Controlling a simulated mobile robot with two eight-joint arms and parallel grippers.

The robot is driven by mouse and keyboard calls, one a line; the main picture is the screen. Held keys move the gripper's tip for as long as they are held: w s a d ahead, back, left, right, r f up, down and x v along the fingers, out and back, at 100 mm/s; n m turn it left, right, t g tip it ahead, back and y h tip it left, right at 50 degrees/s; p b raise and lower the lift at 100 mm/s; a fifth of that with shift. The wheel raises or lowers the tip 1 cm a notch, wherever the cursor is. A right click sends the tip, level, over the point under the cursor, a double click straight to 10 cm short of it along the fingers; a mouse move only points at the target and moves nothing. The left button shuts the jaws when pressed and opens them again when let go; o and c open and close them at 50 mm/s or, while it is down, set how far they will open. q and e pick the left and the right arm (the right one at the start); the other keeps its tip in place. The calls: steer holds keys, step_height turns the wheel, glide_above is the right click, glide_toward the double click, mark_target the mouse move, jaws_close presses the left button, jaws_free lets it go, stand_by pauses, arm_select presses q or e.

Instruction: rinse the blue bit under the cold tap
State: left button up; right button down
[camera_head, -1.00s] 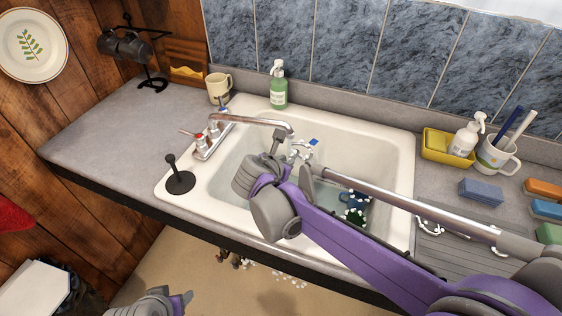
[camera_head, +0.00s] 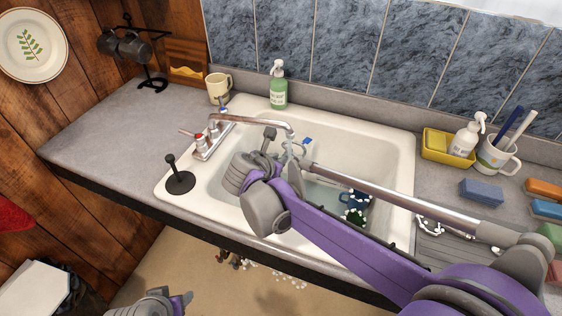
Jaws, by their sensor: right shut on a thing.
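My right gripper (camera_head: 285,151) is over the basin of the white sink (camera_head: 392,150), just below the tap's spout (camera_head: 280,124). It is shut on the blue bit (camera_head: 307,142), whose blue end shows right of the spout tip; the rest is largely hidden by the gripper. A thin pale streak under the spout looks like running water beside the gripper. The tap has a red-marked handle (camera_head: 199,139) in front and a blue-marked handle (camera_head: 222,104) behind. My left gripper (camera_head: 178,302) is low at the left, partly cut off; its jaws are unclear.
A dark blue mug (camera_head: 347,197) and a dark green item lie in the basin. A black plunger-like stopper (camera_head: 179,180) stands on the front left rim. A green soap bottle (camera_head: 278,88) stands behind. Metal bits (camera_head: 430,226) lie on the drainboard at right. The left counter is mostly clear.

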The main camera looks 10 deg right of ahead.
steer(key=shift+d, duration=0.2)
steer(key=shift+w+d, duration=0.15)
steer(key=shift+d, duration=0.5)
steer(key=shift+d, duration=0.2)
steer(key=shift+w+d, duration=0.1)
steer(key=shift+d, duration=0.15)
steer(key=shift+a, duration=0.1)
steer(key=shift+s+a, duration=0.45)
steer(key=shift+s, duration=0.25)
steer(key=shift+s+a, duration=0.4)
steer(key=shift+s, duration=0.25)
steer(key=shift+s+a, duration=0.1)
steer(key=shift+s, duration=0.05)
stand_by(0.5)
steer(key=shift+w+d, duration=0.5)
steer(key=shift+w, duration=0.25)
